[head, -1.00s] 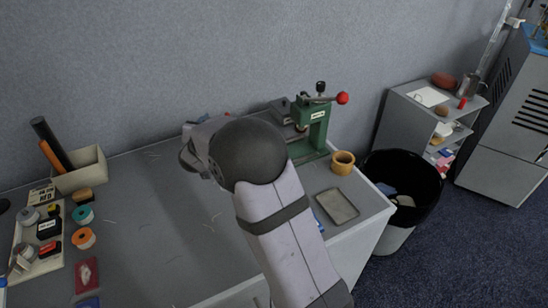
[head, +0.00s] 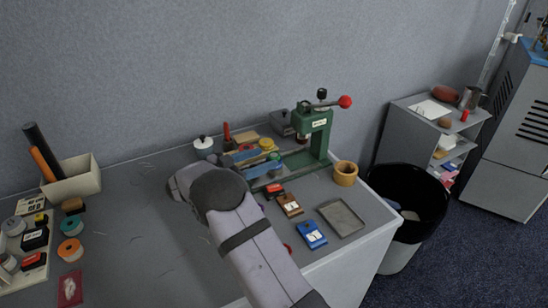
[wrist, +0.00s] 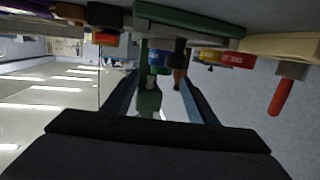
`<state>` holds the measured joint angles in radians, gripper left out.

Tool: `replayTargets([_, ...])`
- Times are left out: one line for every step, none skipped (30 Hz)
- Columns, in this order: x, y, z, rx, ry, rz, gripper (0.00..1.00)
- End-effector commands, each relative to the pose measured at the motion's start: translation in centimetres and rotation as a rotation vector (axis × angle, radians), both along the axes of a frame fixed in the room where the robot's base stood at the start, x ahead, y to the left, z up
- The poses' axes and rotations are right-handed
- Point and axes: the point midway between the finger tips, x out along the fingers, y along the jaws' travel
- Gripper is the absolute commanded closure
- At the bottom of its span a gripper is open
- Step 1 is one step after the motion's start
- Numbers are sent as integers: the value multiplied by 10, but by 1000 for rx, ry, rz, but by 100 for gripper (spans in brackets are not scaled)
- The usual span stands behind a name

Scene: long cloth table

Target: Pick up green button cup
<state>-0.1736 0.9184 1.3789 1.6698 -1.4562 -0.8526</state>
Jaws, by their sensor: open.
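A small green round piece (head: 274,157), which I take to be the green button cup, sits on the table just left of the green press. My gripper (head: 270,158) is low over the table, its two blue-grey fingers spread and pointing right toward the press, with the green piece near their tips. In the wrist view, upside down, the fingers (wrist: 161,78) are apart, with a blue piece and part of the green press showing between them. I cannot pick out the green cup surely there. Nothing is held.
The green press (head: 316,130) with its red-knobbed lever stands just beyond the fingertips. A yellow round piece (head: 267,144) is close by. A tan cup (head: 345,173), a grey tray (head: 342,217) and a blue box (head: 311,234) lie right. The table's middle left is clear.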

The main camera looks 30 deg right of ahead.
Motion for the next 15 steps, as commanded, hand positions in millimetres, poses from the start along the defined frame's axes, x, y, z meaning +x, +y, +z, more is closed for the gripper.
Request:
replayTargets([1,-3,0,0,0,0,48])
replayTargets([1,-4,0,-1,0,0,48])
replayTargets([1,-5,0,0,-1,1,48])
replayTargets([1,-5,-1,0,-1,1,48])
replayTargets([1,-5,-1,0,-1,2,48])
replayTargets([1,-5,-1,0,-1,1,48])
replayTargets([2,-6,-1,0,-1,1,48])
replayTargets([2,-8,-1,0,-1,1,48])
replayTargets([2,-11,-2,0,-1,0,48])
replayTargets([3,-13,-2,1,-1,0,48])
replayTargets([4,-16,-3,1,-1,0,48])
replayTargets([4,-20,-3,1,0,-1,48])
replayTargets([5,-23,-4,0,0,-1,48])
replayTargets([6,-27,-4,0,0,-1,48])
replayTargets([8,-33,-5,0,-1,-1,48])
